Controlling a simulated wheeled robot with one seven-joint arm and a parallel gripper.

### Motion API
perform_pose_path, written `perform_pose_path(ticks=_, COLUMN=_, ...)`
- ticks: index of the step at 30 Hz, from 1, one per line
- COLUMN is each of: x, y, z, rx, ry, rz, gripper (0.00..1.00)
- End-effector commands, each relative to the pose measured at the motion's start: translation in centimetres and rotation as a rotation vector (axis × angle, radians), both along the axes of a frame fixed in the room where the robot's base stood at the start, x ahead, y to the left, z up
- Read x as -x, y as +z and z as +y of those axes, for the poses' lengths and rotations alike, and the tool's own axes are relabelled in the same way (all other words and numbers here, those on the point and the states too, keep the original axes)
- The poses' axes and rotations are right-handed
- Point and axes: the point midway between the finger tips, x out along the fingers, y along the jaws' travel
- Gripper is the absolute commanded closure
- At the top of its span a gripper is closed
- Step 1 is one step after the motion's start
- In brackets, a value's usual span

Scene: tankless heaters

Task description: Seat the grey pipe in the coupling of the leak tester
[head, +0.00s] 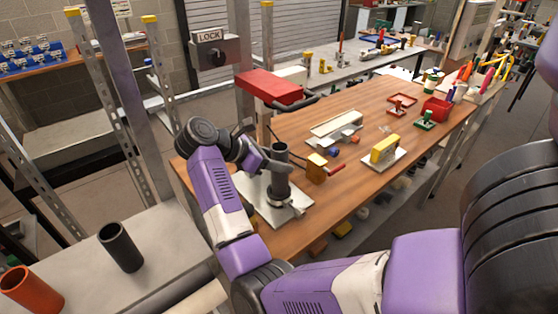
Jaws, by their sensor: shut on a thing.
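A dark grey pipe (279,153) stands about upright in my gripper (277,166) over the leak tester. The leak tester has a pale square base plate (290,213) on the wooden table, with a dark upright coupling (278,196) at its middle. My gripper is shut around the pipe below its top end, reaching in from the left. The pipe's lower part lines up with the coupling. The two look alike in colour, so I cannot tell how deep the pipe sits in it. My gripper's fingers are small and partly hidden.
A dark pipe (120,247) and an orange pipe (32,290) stand on the grey bench at left. A brass block with a red handle (317,168) is just right of the tester. A yellow device (384,149) lies farther right. A red box (269,87) is behind.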

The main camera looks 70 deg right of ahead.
Motion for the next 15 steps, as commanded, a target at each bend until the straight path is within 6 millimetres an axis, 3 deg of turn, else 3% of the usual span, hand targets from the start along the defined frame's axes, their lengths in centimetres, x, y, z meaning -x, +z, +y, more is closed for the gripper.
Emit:
perform_pose_path(ticks=6, x=-0.02, y=-0.28, z=0.00, rx=0.001, ry=0.000, rz=-0.001, gripper=1.00)
perform_pose_path(ticks=7, x=-0.02, y=-0.26, z=-0.01, rx=0.000, ry=0.000, rz=0.000, gripper=0.54)
perform_pose_path(ticks=10, x=-0.02, y=-0.14, z=-0.01, rx=0.000, ry=0.000, rz=0.000, gripper=0.34)
perform_pose_path(ticks=15, x=-0.02, y=-0.14, z=-0.01, rx=0.000, ry=0.000, rz=0.000, gripper=0.34)
